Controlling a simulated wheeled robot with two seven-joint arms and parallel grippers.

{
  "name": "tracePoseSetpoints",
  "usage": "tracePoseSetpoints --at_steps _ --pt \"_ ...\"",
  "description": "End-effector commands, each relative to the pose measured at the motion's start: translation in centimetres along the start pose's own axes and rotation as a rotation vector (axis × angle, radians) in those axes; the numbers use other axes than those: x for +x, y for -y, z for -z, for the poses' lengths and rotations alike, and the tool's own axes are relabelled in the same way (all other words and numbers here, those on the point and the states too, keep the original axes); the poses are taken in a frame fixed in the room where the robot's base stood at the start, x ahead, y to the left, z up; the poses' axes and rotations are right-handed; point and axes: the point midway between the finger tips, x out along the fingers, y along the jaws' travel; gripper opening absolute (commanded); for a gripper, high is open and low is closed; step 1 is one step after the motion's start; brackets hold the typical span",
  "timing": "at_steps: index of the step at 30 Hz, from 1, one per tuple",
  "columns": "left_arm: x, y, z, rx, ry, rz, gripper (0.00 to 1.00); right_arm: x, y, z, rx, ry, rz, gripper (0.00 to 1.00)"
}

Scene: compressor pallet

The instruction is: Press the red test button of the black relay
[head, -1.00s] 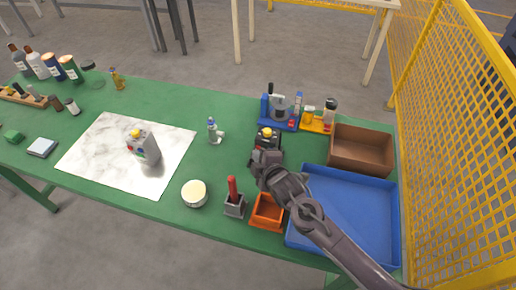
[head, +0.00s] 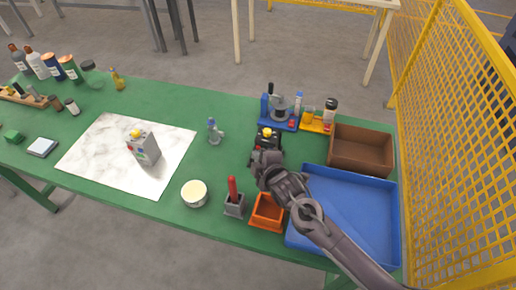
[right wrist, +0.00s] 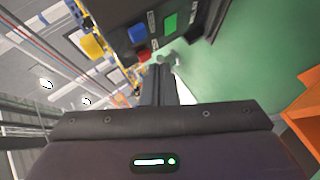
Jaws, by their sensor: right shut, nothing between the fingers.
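The black relay (head: 267,136), with a yellow knob on top, stands on the green table just beyond my right gripper (head: 260,161). In the right wrist view the relay's dark face (right wrist: 122,15) fills the top middle. It carries a red button (right wrist: 143,55), a blue button (right wrist: 137,32) and a green patch (right wrist: 170,22); the yellow knob (right wrist: 92,46) is to the left. My right gripper (right wrist: 158,72) is shut and empty, its tips close to the red button. I cannot tell whether they touch it. My left gripper is not in view.
A grey relay-like box (head: 144,148) stands on the marble slab (head: 105,178). An orange bin (head: 267,213), a grey holder with a red handle (head: 234,205) and a blue tray (head: 350,215) lie near my right arm. A brown box (head: 361,149) stands behind the tray.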

Motion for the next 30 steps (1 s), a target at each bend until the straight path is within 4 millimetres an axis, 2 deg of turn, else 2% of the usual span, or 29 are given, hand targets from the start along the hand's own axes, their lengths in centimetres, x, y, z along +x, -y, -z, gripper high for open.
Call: tracePoseSetpoints --at_steps 30 --pt "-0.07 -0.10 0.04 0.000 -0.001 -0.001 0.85 0.64 -0.50 -0.50 0.000 0.001 0.000 0.00"
